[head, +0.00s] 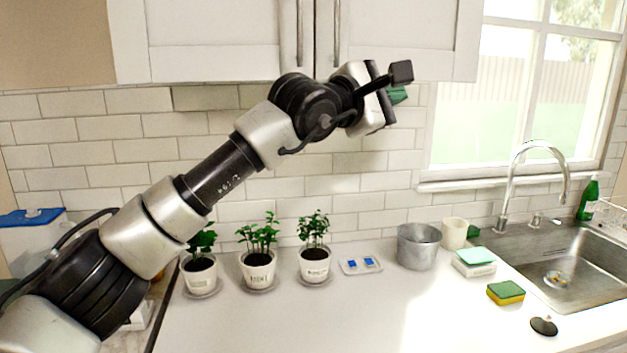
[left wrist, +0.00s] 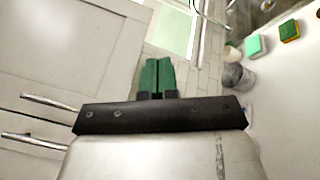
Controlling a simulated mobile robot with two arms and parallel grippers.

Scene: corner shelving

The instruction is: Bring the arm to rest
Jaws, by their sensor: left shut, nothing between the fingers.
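My left arm (head: 222,172) comes in from the left of the head view and reaches up and to the right above the counter. My left gripper (head: 398,95) is at its end, in front of the lower edge of the white cabinets, mostly hidden behind the wrist. In the left wrist view its two green fingers (left wrist: 157,76) lie together, shut with nothing between them. My right gripper does not show.
White cabinet doors (head: 225,38) with metal handles are close to the wrist. Below stand several potted plants (head: 259,268), a metal bucket (head: 418,247), a white cup (head: 454,233) and a yellow-green sponge (head: 506,293). A sink (head: 590,262) with a tap (head: 512,185) is at the right.

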